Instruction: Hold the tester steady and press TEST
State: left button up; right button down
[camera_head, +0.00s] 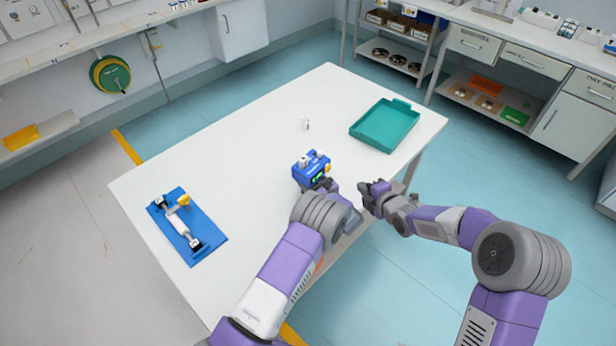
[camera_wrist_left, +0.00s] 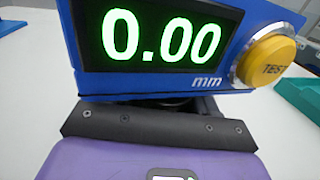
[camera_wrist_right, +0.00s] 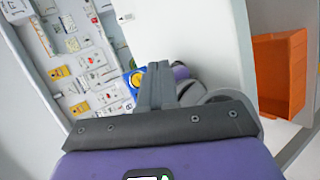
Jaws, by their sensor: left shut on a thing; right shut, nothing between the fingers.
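The round yellow TEST button (camera_wrist_left: 268,60) is right of the display and looks clear of any finger. My left gripper (camera_head: 319,184) is shut on the tester's lower part; its fingertips are mostly hidden. My right gripper (camera_head: 367,189) is shut and empty, a short way right of the tester and apart from it. In the right wrist view its closed fingers (camera_wrist_right: 155,84) partly cover the tester (camera_wrist_right: 132,80).
The white table (camera_head: 250,130) carries a blue mat (camera_head: 203,249) with a roller fixture at left, a small white piece (camera_head: 306,123) behind the tester, and a teal tray (camera_head: 385,127) at the back right. Bare tabletop lies between them. Shelving and drawers stand beyond.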

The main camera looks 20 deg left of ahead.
aim_at(328, 169)
jog(key=w+a, duration=0.2)
jog(key=a, duration=0.6)
jog(key=shift+w+a+r, duration=0.15)
jog(key=shift+w+a, duration=0.15)
jog(key=shift+w, duration=0.05)
jog(key=shift+a, duration=0.15)
dwell(1.7)
jog(key=shift+w+a, duration=0.15)
jog(key=shift+a, duration=0.15)
jog(key=shift+d, duration=0.4)
jog(key=shift+s+d, duration=0.15)
jog(key=shift+s, duration=0.05)
